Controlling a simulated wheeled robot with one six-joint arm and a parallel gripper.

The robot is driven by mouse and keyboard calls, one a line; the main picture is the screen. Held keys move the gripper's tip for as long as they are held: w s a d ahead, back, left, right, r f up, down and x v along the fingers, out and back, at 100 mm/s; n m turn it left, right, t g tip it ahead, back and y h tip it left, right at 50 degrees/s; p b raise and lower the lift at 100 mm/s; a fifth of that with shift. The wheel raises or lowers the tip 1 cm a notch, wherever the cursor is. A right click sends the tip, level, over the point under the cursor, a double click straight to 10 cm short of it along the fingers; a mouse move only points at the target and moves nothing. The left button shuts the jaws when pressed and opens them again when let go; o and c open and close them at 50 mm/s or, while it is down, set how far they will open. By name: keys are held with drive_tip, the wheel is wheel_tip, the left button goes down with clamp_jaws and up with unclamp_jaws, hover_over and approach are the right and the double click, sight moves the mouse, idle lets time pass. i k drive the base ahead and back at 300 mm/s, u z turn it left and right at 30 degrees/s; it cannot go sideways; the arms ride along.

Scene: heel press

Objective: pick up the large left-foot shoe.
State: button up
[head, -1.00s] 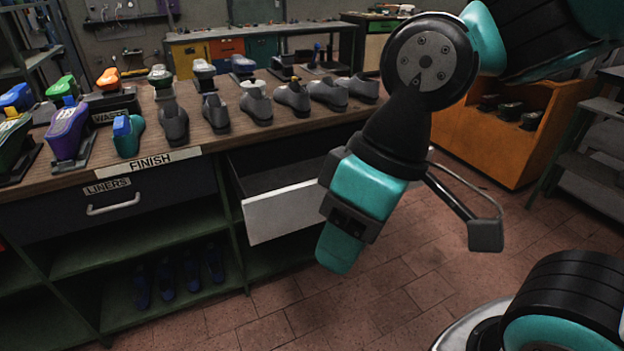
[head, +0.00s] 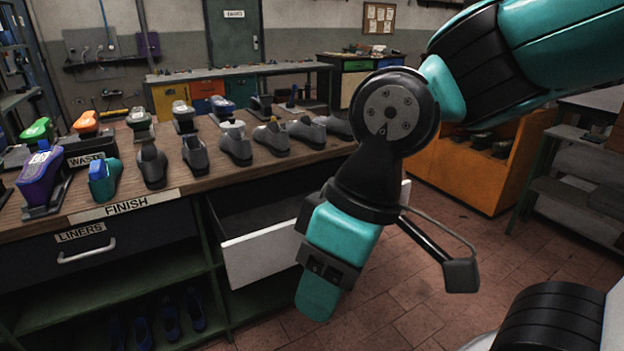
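Several grey shoes stand in a row on the wooden bench (head: 255,172), among them one at the left end (head: 152,168), one in the middle (head: 235,146) and one further right (head: 307,133). I cannot tell from here which one is the large left-foot shoe. A teal shoe with a blue top (head: 104,182) stands left of the row. My gripper (head: 318,297) hangs pointing down in front of the bench, right of the open drawer and apart from all shoes. Its fingers are seen edge-on, so their opening is hidden. My forearm covers the bench's right end.
An open drawer (head: 262,255) with a white front juts out below the bench. A FINISH label (head: 125,204) marks the bench edge. A purple shoe (head: 40,180) stands at left, near a WASTE box (head: 88,160). An orange rack (head: 475,170) stands right. Brick floor (head: 400,285) is clear.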

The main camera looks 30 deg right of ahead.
sight(306, 129)
drive_tip(key=k, duration=0.4)
drive_tip(key=z, duration=0.9)
drive_tip(key=i, duration=1.75)
drive_tip(key=u, duration=0.95)
drive_tip(key=i, duration=0.4)
drive_tip(key=u, duration=0.5)
